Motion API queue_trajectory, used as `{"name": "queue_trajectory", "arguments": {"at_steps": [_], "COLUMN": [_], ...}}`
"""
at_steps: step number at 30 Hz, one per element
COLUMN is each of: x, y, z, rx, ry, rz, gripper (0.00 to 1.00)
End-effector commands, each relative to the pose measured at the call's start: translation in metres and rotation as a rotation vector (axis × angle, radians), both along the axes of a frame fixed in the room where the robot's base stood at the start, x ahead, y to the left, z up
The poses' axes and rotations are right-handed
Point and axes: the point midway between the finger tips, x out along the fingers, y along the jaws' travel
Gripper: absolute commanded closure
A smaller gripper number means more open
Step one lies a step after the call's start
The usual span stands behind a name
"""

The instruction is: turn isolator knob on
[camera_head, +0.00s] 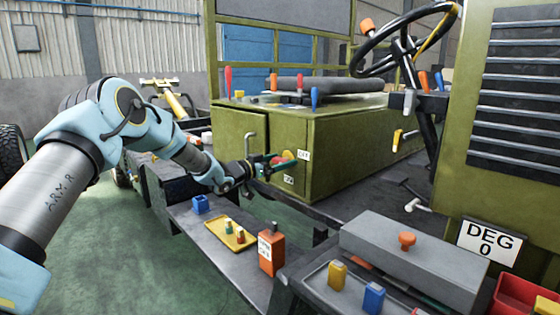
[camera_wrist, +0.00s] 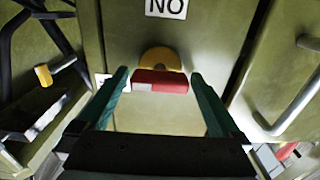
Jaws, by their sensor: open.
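The isolator knob is a red bar (camera_wrist: 165,81) with a pale left end, in front of a yellow round plate (camera_wrist: 160,58) on the olive panel, in the wrist view. A label reading "NO" (camera_wrist: 166,7) is above it in that view; another label at the left is partly hidden. My gripper (camera_wrist: 159,76) is open, with one green finger at either side of the red bar. Small gaps seem to show, and I cannot tell whether either finger touches it. In the head view my gripper (camera_head: 273,163) is at the olive box's (camera_head: 338,155) front face, partly covering the knob.
A bent handle (camera_head: 248,145) is left of the knob on the box. Below are a yellow tray (camera_head: 217,232) with small parts, a blue block (camera_head: 200,203) and an orange container (camera_head: 271,252). A grey box (camera_head: 420,255) and steering wheel (camera_head: 405,40) are at the right.

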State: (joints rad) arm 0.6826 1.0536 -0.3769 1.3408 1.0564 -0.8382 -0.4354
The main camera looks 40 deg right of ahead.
Motion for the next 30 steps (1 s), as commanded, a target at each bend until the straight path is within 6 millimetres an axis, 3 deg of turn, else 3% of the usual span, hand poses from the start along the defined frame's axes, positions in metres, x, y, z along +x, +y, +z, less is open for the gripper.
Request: {"name": "queue_trajectory", "arguments": {"at_steps": [6,26,30], "x": [-0.0001,-0.0001,-0.0002], "y": [-0.0001,0.0002,0.0002], "z": [-0.0001,-0.0001,-0.0004], "rx": [0.000,0.000,0.000], "ry": [0.000,0.000,-0.003], "rz": [0.000,0.000,0.000], "gripper": [0.02,0.77,0.78]}}
